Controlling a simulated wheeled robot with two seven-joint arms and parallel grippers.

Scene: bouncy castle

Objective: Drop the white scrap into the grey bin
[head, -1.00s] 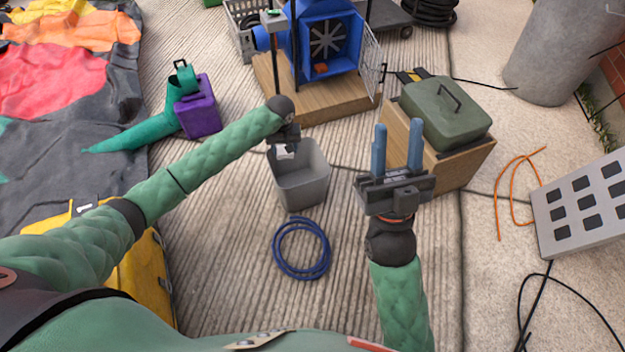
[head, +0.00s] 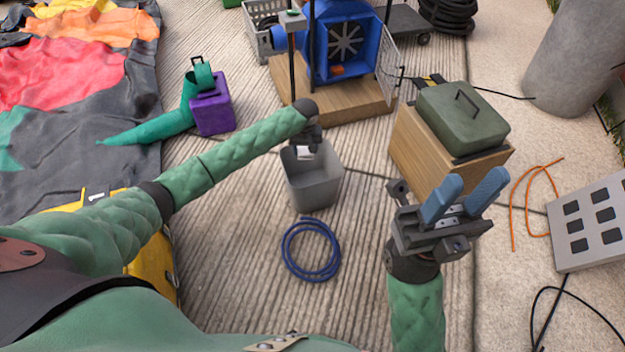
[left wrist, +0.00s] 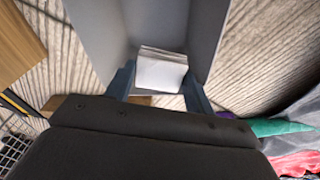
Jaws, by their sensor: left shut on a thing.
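The grey bin (head: 316,190) stands upright and open-topped on the ribbed ground in the middle of the head view. My left gripper (head: 304,152) is over the bin's far part, fingers pointing down. In the left wrist view the white scrap (left wrist: 160,73) lies between the two blue-grey fingers of my left gripper (left wrist: 159,88), with the bin's inner walls (left wrist: 108,32) around it. The scrap is mostly hidden in the head view. My right gripper (head: 474,180) is open and empty, to the right of the bin and in front of a wooden box.
A coiled blue hose (head: 311,250) lies just in front of the bin. The wooden box (head: 425,150) carries a green case (head: 462,117). A blue blower (head: 345,42) stands on a wooden platform behind. A purple can (head: 211,106) stands left, beside the deflated castle fabric (head: 75,85).

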